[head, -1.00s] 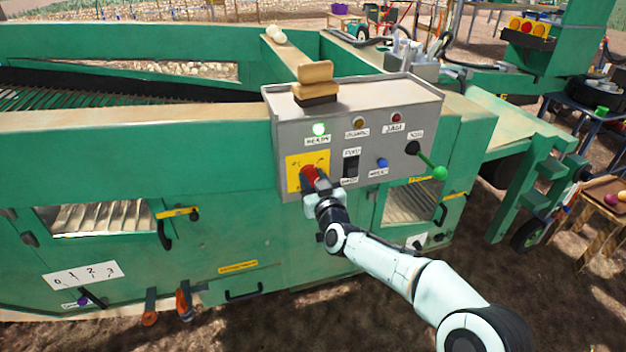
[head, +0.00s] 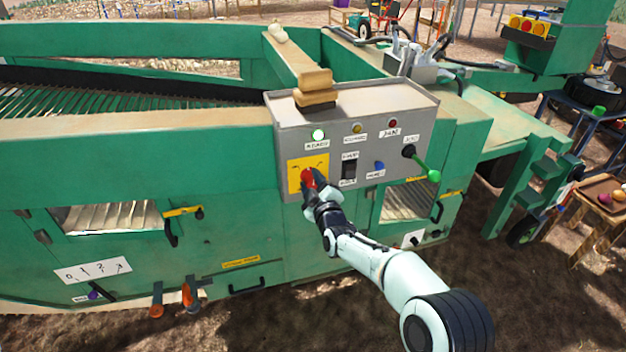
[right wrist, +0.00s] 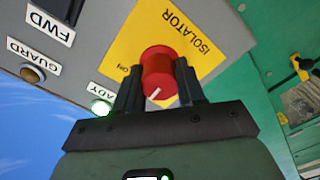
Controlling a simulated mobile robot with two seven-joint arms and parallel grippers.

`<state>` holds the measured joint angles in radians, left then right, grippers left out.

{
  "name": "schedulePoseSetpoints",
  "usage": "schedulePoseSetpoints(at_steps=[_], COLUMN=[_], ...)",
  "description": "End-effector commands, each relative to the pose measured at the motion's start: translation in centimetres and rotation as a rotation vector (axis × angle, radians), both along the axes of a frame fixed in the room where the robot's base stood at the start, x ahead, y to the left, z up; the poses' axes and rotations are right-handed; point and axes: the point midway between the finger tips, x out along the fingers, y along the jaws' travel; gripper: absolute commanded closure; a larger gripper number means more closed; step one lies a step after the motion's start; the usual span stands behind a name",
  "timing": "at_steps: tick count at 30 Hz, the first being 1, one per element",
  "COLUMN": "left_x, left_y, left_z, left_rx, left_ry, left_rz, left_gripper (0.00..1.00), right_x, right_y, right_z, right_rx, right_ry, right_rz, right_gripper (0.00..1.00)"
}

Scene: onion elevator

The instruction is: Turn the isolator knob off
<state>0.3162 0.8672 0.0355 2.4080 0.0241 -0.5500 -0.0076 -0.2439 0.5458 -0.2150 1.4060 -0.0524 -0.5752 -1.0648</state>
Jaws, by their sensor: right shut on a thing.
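The red isolator knob (head: 309,179) sits on a yellow plate (head: 294,177) at the lower left of the grey control box (head: 425,112). My right gripper (head: 314,188) is at the knob, its fingers shut on either side of it. In the right wrist view the knob (right wrist: 158,76) stands between the two fingers of my right gripper (right wrist: 160,84), with a white mark on its face. The yellow plate (right wrist: 198,50) there reads ISOLATOR, and part of its other lettering is hidden. A lamp marked READY (head: 318,135) glows green. My left gripper does not show.
On the box are a black switch (head: 349,169), a blue button (head: 379,166) and a lever with a green ball (head: 434,176) to the right of my gripper. Bare ground lies in front of the green machine.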

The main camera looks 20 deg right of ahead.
Motion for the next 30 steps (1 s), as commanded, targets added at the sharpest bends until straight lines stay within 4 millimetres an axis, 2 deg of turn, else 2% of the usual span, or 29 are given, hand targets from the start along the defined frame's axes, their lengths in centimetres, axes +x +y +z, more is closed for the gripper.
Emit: schedulePoseSetpoints(at_steps=[15,22,30], left_x=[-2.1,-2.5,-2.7], left_y=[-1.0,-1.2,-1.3], left_z=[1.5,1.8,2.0], left_rx=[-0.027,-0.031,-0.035], left_ry=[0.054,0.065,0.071], left_rz=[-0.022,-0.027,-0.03], left_gripper=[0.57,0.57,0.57], right_x=[0.0,0.0,0.0], right_y=[0.1,0.1,0.0], right_z=[0.0,-0.1,-0.1], right_rx=[-0.471,-0.615,-0.704], right_ry=[-0.015,-0.02,-0.023], right_rz=[0.002,0.001,0.001], right_gripper=[0.91,0.91,0.91])
